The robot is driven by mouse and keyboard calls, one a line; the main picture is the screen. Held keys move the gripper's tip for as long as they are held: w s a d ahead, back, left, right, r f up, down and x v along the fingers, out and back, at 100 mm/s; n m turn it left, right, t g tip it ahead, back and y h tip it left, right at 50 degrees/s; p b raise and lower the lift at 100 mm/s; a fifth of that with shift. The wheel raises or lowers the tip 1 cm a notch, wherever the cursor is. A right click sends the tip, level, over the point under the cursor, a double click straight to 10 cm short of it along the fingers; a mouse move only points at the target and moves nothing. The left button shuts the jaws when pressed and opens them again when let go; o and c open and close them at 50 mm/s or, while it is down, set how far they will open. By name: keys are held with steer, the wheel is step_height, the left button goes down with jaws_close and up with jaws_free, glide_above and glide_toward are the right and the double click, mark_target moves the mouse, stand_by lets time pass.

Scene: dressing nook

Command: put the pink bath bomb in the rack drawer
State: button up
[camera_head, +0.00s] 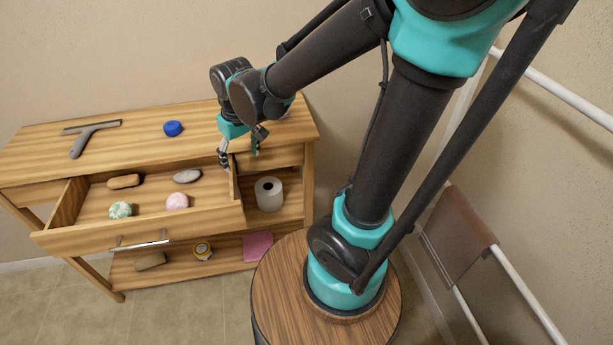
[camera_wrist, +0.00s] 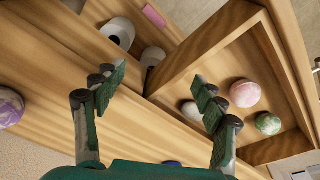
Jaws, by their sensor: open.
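The pink bath bomb (camera_head: 177,201) lies inside the pulled-out rack drawer (camera_head: 75,203), near its front; in the wrist view the bath bomb (camera_wrist: 245,93) shows to the right of my fingers. My gripper (camera_head: 239,157) hangs over the right end of the drawer, beside its side wall, apart from the bath bomb. In the wrist view my gripper (camera_wrist: 158,85) has its two fingers spread with nothing between them. A green-and-white bath bomb (camera_head: 120,210), a brown oval bar (camera_head: 124,181) and a grey stone (camera_head: 187,176) share the drawer.
On the rack top are a squeegee (camera_head: 88,134) and a blue round item (camera_head: 173,128); a purple-white ball (camera_wrist: 9,107) shows in the wrist view. A white roll (camera_head: 268,193) stands right of the drawer.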

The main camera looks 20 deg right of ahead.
steer(key=s+d+f+m+t, duration=0.1)
steer(key=s+d+f+m, duration=0.1)
steer(key=d, duration=0.6)
steer(key=s+d+f+m+t, duration=0.1)
steer(key=s+d+f+m, duration=0.2)
steer(key=d, duration=0.6)
steer(key=shift+s+f+h, duration=0.4)
steer(key=shift+s+f, duration=0.25)
steer(key=shift+s, duration=0.45)
steer(key=shift+d, duration=0.1)
steer(key=shift+c, duration=0.4)
